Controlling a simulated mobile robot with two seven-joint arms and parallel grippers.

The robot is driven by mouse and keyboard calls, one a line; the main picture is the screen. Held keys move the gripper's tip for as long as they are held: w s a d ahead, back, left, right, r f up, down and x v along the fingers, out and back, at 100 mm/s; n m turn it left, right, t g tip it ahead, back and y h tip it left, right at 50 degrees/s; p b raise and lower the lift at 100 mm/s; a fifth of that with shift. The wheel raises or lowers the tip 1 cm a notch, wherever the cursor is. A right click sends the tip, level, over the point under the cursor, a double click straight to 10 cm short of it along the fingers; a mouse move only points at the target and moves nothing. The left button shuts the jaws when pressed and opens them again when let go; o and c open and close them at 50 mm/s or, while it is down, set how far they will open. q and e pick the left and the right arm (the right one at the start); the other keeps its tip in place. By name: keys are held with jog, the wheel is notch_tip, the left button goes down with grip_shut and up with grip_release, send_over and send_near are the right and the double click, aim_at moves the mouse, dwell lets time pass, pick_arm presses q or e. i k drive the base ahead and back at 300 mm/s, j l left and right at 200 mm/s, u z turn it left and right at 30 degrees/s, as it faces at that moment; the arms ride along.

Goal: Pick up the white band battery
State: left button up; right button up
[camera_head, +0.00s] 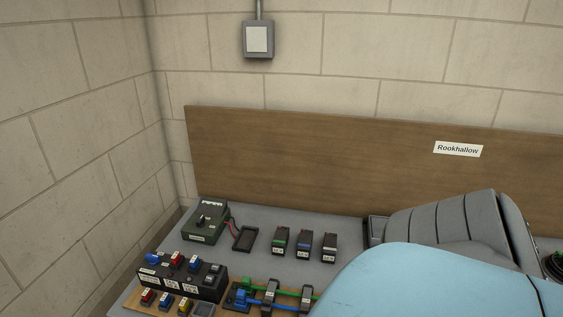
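Three dark batteries stand in a row on the grey bench top. The white band battery (329,248) is the rightmost; its band is pale and small in this view. The blue band battery (304,244) is in the middle and the green band battery (280,241) is on the left. All are apart from each other with bare bench between. Neither of my gripper's fingertips shows. A large light-blue and grey shape, which seems to be part of my arm, covers the lower right and hides the bench there.
A green box (206,222) with red leads and a black tray (244,238) sit left of the batteries. A black switch block (180,277) and a wooden board with blue and green tubes (262,300) are in front. A brown backboard (320,155) stands behind.

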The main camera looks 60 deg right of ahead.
aim_at(330, 244)
jog(key=z, duration=2.3)
